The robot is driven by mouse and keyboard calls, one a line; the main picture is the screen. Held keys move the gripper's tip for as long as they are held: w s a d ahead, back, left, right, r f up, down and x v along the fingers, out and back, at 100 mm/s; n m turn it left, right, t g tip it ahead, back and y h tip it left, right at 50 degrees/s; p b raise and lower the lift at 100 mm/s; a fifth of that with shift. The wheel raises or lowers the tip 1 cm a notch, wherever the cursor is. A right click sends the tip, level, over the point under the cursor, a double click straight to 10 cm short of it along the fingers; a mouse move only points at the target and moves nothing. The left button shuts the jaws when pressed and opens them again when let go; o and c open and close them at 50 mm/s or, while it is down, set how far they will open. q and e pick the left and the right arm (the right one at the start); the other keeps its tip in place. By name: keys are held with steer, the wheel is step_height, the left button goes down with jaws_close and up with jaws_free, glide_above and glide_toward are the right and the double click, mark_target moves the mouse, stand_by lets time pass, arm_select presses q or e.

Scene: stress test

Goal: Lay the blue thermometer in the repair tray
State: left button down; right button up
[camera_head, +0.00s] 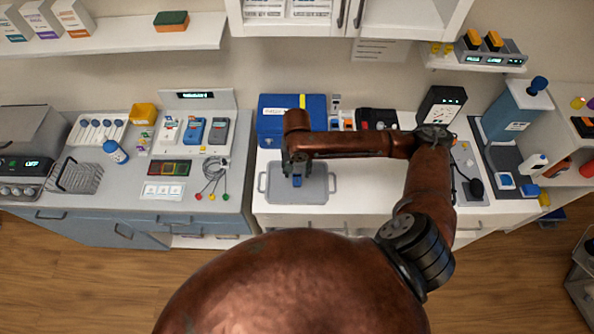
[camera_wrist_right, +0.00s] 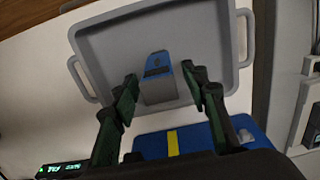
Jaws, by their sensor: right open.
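The repair tray (camera_head: 318,188) is a shallow grey tray with side handles on the white counter; the right wrist view also shows it (camera_wrist_right: 105,48). The blue thermometer (camera_head: 297,182), blue with a grey part, is inside the tray, near its middle. In the right wrist view the thermometer (camera_wrist_right: 158,88) lies between my right gripper's fingers. My right gripper (camera_head: 296,166) is open just above it, with a gap on either side of it in the wrist view (camera_wrist_right: 160,75). Whether the thermometer lies quite flat is hard to tell. My left gripper is out of view.
A blue case with a yellow stripe (camera_head: 280,112) stands directly behind the tray. A dock (camera_head: 210,144) on the left counter holds white, blue and grey handheld devices.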

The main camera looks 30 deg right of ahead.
step_height(320, 180, up, 12)
steer(key=shift+r+p, duration=0.15)
steer(key=shift+p, duration=0.2)
stand_by(0.4)
